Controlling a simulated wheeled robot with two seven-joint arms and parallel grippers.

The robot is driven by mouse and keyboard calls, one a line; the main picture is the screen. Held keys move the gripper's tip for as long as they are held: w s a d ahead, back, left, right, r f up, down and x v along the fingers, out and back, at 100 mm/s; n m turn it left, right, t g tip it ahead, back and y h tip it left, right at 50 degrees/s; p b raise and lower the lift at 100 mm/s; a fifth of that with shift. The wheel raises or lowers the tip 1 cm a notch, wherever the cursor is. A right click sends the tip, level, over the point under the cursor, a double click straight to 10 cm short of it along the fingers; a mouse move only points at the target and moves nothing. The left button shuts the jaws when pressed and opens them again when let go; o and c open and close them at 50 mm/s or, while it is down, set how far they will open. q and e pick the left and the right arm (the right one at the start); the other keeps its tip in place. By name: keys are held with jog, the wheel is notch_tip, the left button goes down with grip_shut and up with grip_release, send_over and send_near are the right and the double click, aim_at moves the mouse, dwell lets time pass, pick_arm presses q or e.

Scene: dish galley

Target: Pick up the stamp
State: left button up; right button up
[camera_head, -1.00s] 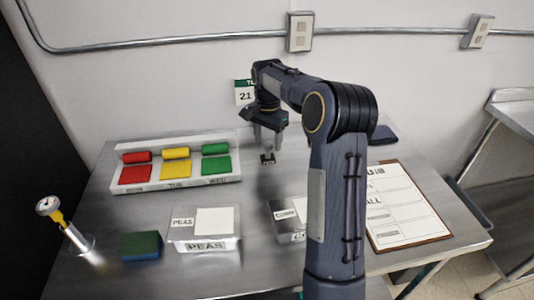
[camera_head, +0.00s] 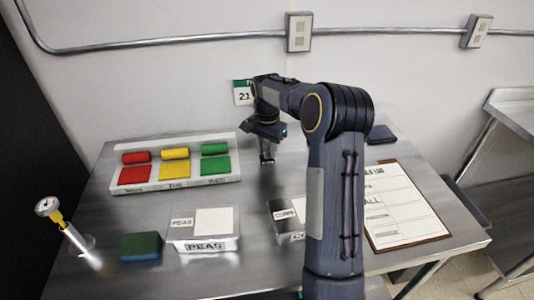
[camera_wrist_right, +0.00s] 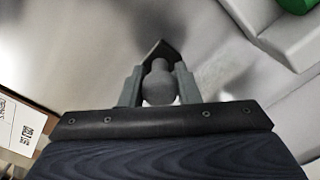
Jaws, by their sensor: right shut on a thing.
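The stamp (camera_head: 267,161) is a small dark block at the back middle of the steel table, to the right of the color tray. In the right wrist view the stamp's round grey knob (camera_wrist_right: 159,82) sits between the two fingers, with its dark pointed-looking base beyond it. My right gripper (camera_head: 267,152) is shut on the stamp from above and hides most of its upper part. Whether the base touches the table or is slightly clear of it, I cannot tell. My left gripper is not in view.
A white tray (camera_head: 232,179) with red, yellow and green pads and rollers stands left of the stamp. PEAS (camera_head: 205,245) and CORN (camera_head: 284,207) boxes are in front. A clipboard (camera_head: 438,236) lies right, a sponge (camera_head: 141,246) and gauge (camera_head: 47,206) left.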

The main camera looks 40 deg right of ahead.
jog(key=shift+r, duration=0.1)
jog(key=shift+r, duration=0.55)
jog(key=s+a+r+b, duration=0.1)
jog(key=s+r+b, duration=0.1)
jog(key=s+r, duration=0.9)
jog(key=s, duration=0.3)
jog(key=shift+a+r, duration=0.35)
jog(key=shift+a, duration=0.05)
jog(key=shift+w, duration=0.1)
jog(key=shift+o, duration=1.4)
jog(key=shift+w, duration=0.1)
jog(key=shift+c, duration=0.5)
